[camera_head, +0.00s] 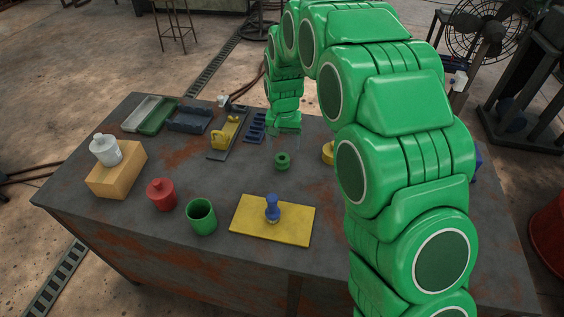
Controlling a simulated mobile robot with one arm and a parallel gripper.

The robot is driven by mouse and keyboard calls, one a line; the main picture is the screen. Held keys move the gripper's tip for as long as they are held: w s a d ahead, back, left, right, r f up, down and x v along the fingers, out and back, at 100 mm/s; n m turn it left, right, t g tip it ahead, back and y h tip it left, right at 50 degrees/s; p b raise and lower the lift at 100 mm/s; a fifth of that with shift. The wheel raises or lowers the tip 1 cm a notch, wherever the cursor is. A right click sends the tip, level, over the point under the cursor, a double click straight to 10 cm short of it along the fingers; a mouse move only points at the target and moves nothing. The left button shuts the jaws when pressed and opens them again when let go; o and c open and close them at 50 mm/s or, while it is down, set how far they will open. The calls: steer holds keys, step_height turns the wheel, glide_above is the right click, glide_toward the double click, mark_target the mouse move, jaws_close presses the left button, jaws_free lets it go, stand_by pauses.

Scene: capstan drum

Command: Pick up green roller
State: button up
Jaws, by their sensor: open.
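A small green roller (282,161), short and round with a dark centre, sits on the rusty dark table (330,265) near its middle. My green arm arches over the right side of the table. My gripper (284,132) points down, behind the roller in the picture and a short way apart from it. It looks open and empty; its fingers are small and hard to make out against the table.
A green cup (201,222), red jar (161,195), and yellow board (250,225) bearing a blue-handled stamp (272,208) stand in front. A white jar (105,150) stands on a tan block (117,180) at left. Trays (190,120) and a yellow-handled tool (225,135) lie behind.

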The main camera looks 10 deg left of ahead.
mark_target(282, 159)
steer(key=shift+s+a+f, duration=0.1)
steer(key=shift+s+f, duration=0.05)
steer(key=shift+f, duration=1.8)
steer(key=shift+s+a+f, duration=0.1)
steer(key=shift+f, duration=1.8)
steer(key=shift+r, duration=0.1)
steer(key=c, duration=1.1)
steer(key=shift+o, duration=0.2)
